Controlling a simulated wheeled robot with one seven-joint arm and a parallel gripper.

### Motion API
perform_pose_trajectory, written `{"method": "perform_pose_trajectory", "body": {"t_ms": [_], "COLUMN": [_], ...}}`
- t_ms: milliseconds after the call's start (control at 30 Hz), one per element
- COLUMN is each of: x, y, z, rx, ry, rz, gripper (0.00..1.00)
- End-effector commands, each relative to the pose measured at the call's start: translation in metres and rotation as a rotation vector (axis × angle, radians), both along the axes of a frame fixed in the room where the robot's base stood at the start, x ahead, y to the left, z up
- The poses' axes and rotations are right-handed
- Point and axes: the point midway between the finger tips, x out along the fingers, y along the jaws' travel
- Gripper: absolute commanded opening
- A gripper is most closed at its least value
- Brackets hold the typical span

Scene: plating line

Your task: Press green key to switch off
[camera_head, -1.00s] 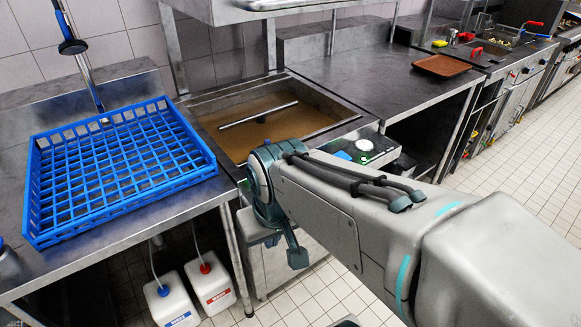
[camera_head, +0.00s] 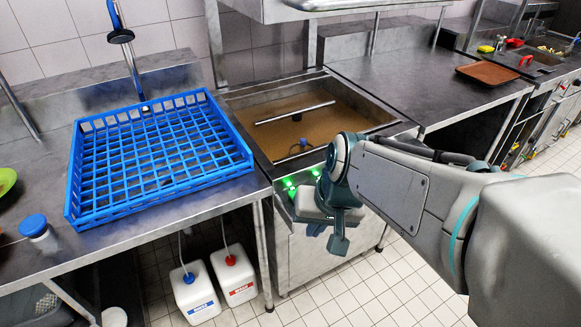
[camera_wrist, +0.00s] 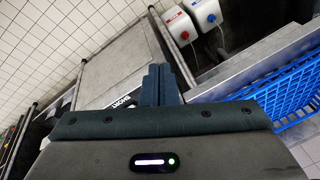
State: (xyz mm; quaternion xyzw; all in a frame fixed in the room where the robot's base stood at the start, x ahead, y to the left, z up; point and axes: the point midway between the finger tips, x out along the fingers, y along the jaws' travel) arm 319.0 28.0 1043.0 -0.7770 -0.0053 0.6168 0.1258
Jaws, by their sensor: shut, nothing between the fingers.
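In the head view, small green lights (camera_head: 290,184) glow at the upper front of the steel machine (camera_head: 330,245). I cannot tell which light, if any, is the green key. In the wrist view, my gripper (camera_wrist: 160,72) is shut and empty, with its two dark fingers together. They stand in front of the machine's grey front (camera_wrist: 115,65), beside dark upside-down lettering. No green key shows clearly at the fingertips, and I cannot tell whether they touch anything. In the head view, my arm covers part of the machine's front.
A blue rack (camera_head: 80,195) lies on the steel counter left of the machine's brown basin (camera_head: 265,135). Two white canisters (camera_head: 194,292) stand on the floor below. A brown tray (camera_head: 487,73) lies on the right counter. The tiled floor in front is open.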

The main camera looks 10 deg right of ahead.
Motion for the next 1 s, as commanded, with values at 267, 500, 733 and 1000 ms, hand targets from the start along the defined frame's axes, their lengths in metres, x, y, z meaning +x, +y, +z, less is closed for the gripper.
{"method": "perform_pose_trajectory", "body": {"t_ms": [267,500,733,1000], "x": [0.088,0.173,0.224,0.240], "y": [0.033,0.018,-0.018,-0.035], "z": [0.009,-0.003,-0.028,-0.043], "rx": [0.430,0.718,0.875,0.924], "ry": [0.063,0.095,0.105,0.105], "rz": [-0.436,-0.908,-1.290,-1.445], "gripper": [0.00,0.00,0.00,0.00]}}
